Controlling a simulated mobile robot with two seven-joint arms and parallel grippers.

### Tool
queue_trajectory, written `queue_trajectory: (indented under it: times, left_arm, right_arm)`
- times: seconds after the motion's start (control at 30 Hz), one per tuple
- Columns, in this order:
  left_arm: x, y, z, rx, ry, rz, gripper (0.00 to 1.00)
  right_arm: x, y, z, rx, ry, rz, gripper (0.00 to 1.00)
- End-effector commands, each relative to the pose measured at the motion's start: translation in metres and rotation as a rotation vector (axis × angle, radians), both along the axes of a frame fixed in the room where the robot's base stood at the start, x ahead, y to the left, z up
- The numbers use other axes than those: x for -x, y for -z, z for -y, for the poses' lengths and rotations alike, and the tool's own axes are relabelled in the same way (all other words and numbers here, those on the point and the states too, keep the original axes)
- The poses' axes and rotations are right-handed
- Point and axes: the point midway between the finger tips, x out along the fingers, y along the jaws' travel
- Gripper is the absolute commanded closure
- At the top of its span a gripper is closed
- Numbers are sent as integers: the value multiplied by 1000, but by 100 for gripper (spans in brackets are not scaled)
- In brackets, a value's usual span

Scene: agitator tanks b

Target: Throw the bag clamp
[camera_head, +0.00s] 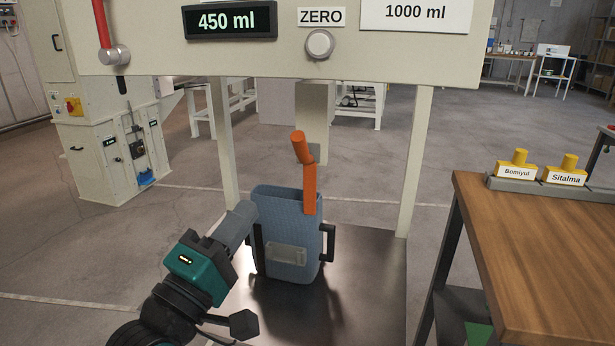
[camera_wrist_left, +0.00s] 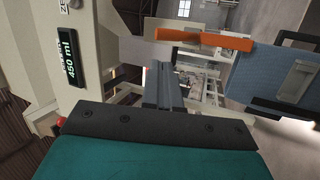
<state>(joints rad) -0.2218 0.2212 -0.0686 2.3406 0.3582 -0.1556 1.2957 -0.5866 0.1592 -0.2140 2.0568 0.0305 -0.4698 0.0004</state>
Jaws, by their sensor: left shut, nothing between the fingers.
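A blue open-topped bag (camera_head: 287,235) stands upright on a dark metal plate (camera_head: 365,285) below the dosing panel. It has a clear label pocket and a black handle at each side. An orange lever (camera_head: 309,185), bent near its top, rises at the bag's right part; I take it for the bag clamp. The lever shows in the left wrist view (camera_wrist_left: 205,40), beside the bag (camera_wrist_left: 265,80). My left gripper (camera_head: 247,211) is shut and empty, its tips near the bag's upper left edge, apart from the lever. Whether it touches the bag is unclear. My right gripper is out of view.
The panel above carries a 450 ml display (camera_head: 231,21), a ZERO button (camera_head: 319,44) and a red lever (camera_head: 103,30). Pale posts flank the plate. A wooden table (camera_head: 540,240) with yellow-knobbed labelled pieces (camera_head: 517,168) stands at right.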

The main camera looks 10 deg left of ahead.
Motion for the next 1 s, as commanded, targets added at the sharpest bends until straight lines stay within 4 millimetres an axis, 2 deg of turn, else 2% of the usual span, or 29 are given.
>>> queue_trajectory:
  times: [0.13, 0.27, 1.0]
  left_arm:
    - [8, 0, -7, 73, 16, 18, 100]
    - [2, -5, -6, 81, 18, 21, 100]
    - [-100, -48, 20, 75, 16, 21, 100]
  right_arm:
    - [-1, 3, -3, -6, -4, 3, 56]
    - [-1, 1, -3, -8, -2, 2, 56]
    - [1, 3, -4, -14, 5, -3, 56]
